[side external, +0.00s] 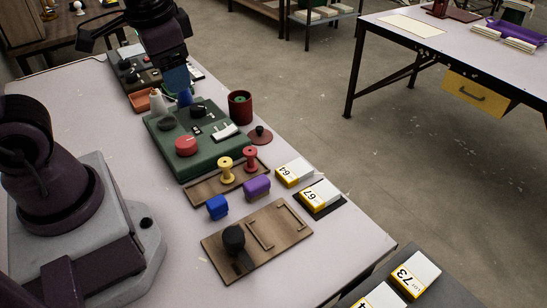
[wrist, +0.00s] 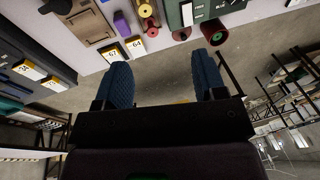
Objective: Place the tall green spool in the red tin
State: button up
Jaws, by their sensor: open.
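The dark red tin (side external: 240,107) stands upright and open at the back right edge of the green board. It also shows in the wrist view (wrist: 215,32), where its inside looks greenish; I cannot tell if that is the spool. I cannot clearly make out a tall green spool elsewhere. A yellow spool (side external: 226,170) and a red spool (side external: 250,159) stand on a wooden tray. My gripper (wrist: 163,75) is open, with nothing between its blue fingers. In the side view my gripper (side external: 180,82) is above the table, left of the tin.
A round red lid (side external: 260,135) lies beside the tin. The green board (side external: 190,165) carries a red knob and small parts. White cone (side external: 157,100), blue block (side external: 217,207), purple block (side external: 256,187) and wooden board (side external: 225,245) are nearby. The table's right edge is close to the tin.

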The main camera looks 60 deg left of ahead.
jog(key=s+d+r+t+h, duration=0.2)
jog(key=s+d+r+t, duration=0.1)
jog(key=r, duration=0.3)
jog(key=shift+s+d+n+t, duration=0.2)
jog(key=shift+d+n+t, duration=0.2)
jog(key=shift+d, duration=0.45)
